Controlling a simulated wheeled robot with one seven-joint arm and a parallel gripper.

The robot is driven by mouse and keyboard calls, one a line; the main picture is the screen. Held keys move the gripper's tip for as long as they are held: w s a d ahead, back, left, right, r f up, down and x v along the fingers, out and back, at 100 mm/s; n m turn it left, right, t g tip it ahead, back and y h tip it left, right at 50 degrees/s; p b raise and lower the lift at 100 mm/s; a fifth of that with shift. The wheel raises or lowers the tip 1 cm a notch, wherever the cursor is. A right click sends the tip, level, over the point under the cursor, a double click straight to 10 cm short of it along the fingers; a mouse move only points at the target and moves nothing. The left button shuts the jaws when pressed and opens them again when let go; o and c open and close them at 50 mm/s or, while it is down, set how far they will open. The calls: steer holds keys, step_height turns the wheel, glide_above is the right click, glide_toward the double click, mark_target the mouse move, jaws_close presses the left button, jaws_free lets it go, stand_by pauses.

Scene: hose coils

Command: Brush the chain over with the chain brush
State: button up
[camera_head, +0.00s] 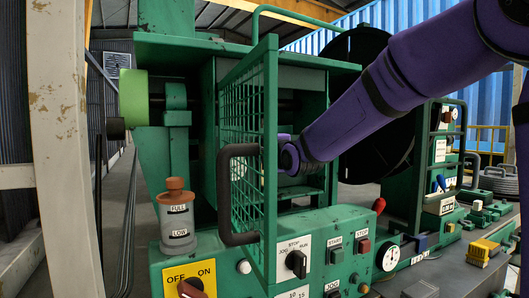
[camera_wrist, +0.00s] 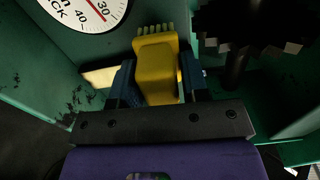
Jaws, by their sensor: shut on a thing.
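The chain brush (camera_wrist: 158,70) is a yellow block with short pale yellow bristles at its far end, in the upper middle of the wrist view. My gripper (camera_wrist: 157,78) has its two blue fingers shut on the sides of the brush. The bristles point away from me, towards a green surface. A dark toothed wheel (camera_wrist: 255,22) shows at the upper right, apart from the brush. I cannot make out the chain in either view. In the head view my purple arm reaches behind the green mesh guard, and my gripper and the brush are hidden there.
A white dial (camera_wrist: 88,10) is just left of the bristles. The mesh guard (camera_head: 248,150) with its dark handle (camera_head: 226,195) stands open close to my wrist. The oiler bottle (camera_head: 177,220) and control panel (camera_head: 310,255) are in front. A yellow block (camera_head: 481,252) lies at the right.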

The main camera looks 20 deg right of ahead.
steer(key=w+d, duration=0.1)
steer(key=d, duration=0.5)
stand_by(0.4)
steer(key=shift+w, duration=0.1)
steer(key=shift+a, duration=0.1)
steer(key=shift+s+a, duration=0.25)
steer(key=shift+a, duration=0.75)
steer(key=shift+s+a, duration=0.2)
steer(key=shift+a, duration=0.8)
steer(key=shift+s+a, duration=0.25)
steer(key=shift+a, duration=0.75)
steer(key=shift+w, duration=0.1)
steer(key=shift+d, duration=0.15)
steer(key=w+d+r, duration=0.1)
steer(key=d, duration=0.5)
steer(key=shift+w, duration=0.15)
